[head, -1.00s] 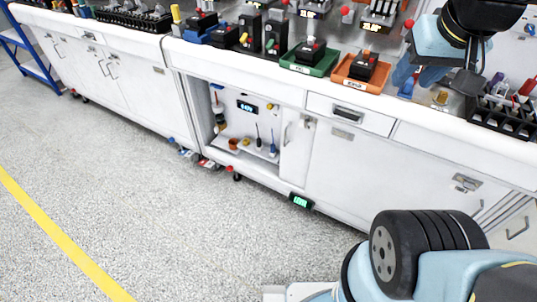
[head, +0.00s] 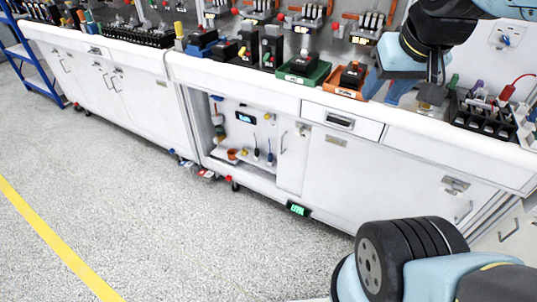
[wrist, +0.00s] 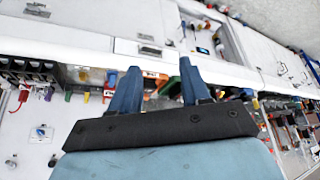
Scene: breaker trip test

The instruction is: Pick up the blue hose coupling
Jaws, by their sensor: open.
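A small blue piece (head: 399,92), which looks like the blue hose coupling, stands near the front edge of the white counter, right of the orange tray. My gripper (head: 403,88) hangs over the counter with its fingers apart, and the piece shows between them in the head view. In the wrist view, my gripper (wrist: 158,88) is open and nothing is between the fingertips.
The orange tray (head: 338,90) and green tray (head: 297,80) hold black breaker units to the left. A black rack (head: 480,118) with tools stands to the right. The counter's front edge (head: 385,117) is close.

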